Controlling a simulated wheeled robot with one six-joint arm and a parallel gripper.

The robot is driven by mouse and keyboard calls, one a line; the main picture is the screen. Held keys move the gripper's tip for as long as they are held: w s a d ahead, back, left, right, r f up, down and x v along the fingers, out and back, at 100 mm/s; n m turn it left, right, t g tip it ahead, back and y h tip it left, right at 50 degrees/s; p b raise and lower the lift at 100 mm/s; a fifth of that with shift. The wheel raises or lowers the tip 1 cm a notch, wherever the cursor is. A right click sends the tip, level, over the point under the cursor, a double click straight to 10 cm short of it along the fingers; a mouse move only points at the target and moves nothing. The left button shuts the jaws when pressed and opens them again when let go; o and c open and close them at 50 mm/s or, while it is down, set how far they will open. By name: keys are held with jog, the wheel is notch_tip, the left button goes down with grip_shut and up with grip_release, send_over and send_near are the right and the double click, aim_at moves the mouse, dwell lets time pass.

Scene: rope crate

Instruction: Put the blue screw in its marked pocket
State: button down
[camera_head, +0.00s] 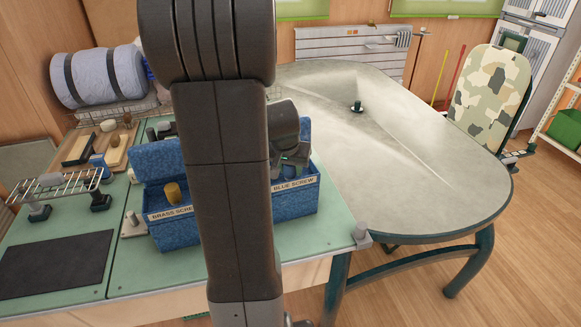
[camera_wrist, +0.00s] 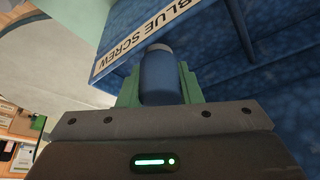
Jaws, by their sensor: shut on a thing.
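A blue felt-like organiser (camera_head: 309,199) stands on the green bench top. Its right pocket carries the label BLUE SCREW (camera_head: 293,184), and the label also shows in the wrist view (camera_wrist: 150,38). My gripper (camera_head: 290,170) is at that pocket, its upper part above the front wall. In the wrist view the green fingers of my gripper (camera_wrist: 160,88) are shut on the blue screw (camera_wrist: 160,78), a short blue cylinder with a paler end. The screw is close to the labelled wall; whether it touches the pocket floor is hidden.
A brass piece (camera_head: 173,192) stands in the left pocket, labelled BRASS SCREW. My arm hides the organiser's middle. A wire rack (camera_head: 55,186) and a dark mat (camera_head: 55,264) lie at left. A large grey table (camera_head: 430,180) with much bare top adjoins at right.

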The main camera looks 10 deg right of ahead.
jog(key=shift+f+b, duration=0.5)
jog(key=shift+f, duration=0.05)
jog(key=c, duration=0.9)
grip_release()
jog(key=shift+c, duration=0.2)
jog(key=shift+r, duration=0.1)
jog(key=v, duration=1.3)
jog(key=shift+s+r, duration=0.25)
jog(key=shift+r, duration=0.05)
jog(key=shift+a, duration=0.15)
